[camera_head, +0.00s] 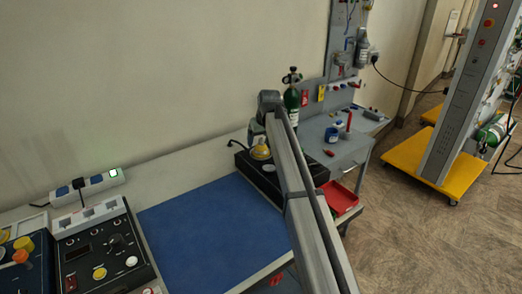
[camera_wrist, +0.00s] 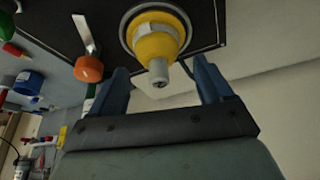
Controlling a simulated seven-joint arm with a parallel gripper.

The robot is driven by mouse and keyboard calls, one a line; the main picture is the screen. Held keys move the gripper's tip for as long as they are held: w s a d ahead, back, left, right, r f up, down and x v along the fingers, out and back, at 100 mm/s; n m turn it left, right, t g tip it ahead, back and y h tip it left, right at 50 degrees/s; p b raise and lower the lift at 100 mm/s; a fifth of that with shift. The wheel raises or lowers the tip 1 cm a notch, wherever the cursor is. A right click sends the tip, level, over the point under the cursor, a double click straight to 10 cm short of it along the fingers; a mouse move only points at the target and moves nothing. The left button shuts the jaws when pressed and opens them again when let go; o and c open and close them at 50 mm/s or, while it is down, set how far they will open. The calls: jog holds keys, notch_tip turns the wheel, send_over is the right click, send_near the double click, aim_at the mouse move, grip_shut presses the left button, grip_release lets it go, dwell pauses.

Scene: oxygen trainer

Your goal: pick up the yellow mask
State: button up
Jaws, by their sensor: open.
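The yellow mask (camera_head: 260,153) sits on a black box (camera_head: 241,164) at the back end of the table, partly beside my arm. In the wrist view the yellow mask (camera_wrist: 157,42) is a rounded yellow body with a grey hexagonal collar and a pale nozzle, set in a white ring on the black surface. My gripper (camera_wrist: 161,78) is open, its two blue fingers apart on either side of the nozzle's line. The nozzle tip shows between the fingers; the yellow body lies beyond them. I cannot tell whether they touch. In the head view my arm hides most of my gripper.
An orange knob with a metal lever (camera_wrist: 88,68) is close to one finger. A green cylinder (camera_head: 291,104) stands behind my arm. A red tray (camera_head: 340,197) is to the right. The blue mat (camera_head: 205,235) is clear. A control panel (camera_head: 100,250) is at left.

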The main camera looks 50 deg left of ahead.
jog(key=shift+x, duration=1.15)
jog(key=c, duration=1.1)
